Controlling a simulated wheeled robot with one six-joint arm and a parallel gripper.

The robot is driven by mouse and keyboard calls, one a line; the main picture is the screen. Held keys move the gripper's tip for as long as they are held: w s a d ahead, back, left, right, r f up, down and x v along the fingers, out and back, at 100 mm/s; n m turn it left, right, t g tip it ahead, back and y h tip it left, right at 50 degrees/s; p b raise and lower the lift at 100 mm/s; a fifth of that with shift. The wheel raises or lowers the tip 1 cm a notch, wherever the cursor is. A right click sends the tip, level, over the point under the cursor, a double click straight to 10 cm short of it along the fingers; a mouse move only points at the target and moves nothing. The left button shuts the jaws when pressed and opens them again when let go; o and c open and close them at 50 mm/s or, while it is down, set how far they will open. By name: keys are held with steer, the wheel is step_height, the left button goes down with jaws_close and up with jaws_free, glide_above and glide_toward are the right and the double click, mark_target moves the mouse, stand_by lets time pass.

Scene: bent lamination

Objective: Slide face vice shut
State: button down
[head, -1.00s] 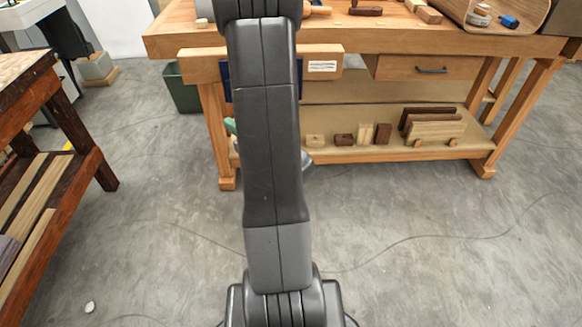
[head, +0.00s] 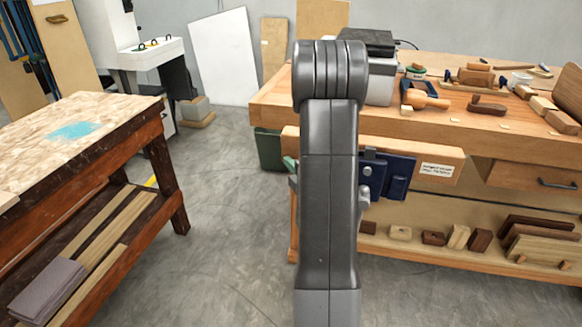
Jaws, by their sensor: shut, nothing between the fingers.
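The face vice's wooden jaw (head: 445,180) is a pale beam with a white label, in front of the near edge of the workbench (head: 440,127). A dark blue part (head: 398,182) is on the jaw's front, just right of my arm, which hides the middle of the jaw. From this angle I cannot tell how wide the gap behind the jaw is. My raised arm fills the centre of the head view. My gripper's fingers do not show; only small grey parts stick out either side of the arm link.
A low table (head: 110,113) with a dark red frame stands at the left, boards on its shelf. A green bin (head: 270,150) is by the bench's left end. Tools and blocks lie on the benchtop, with more blocks below. Grey floor is clear between the tables.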

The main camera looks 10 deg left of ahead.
steer(key=w+b, duration=0.5)
steer(key=w, duration=0.8)
steer(key=shift+w+d+r, duration=0.25)
steer(key=shift+d, duration=0.05)
steer(key=shift+f+b, duration=0.1)
steer(key=shift+b, duration=0.35)
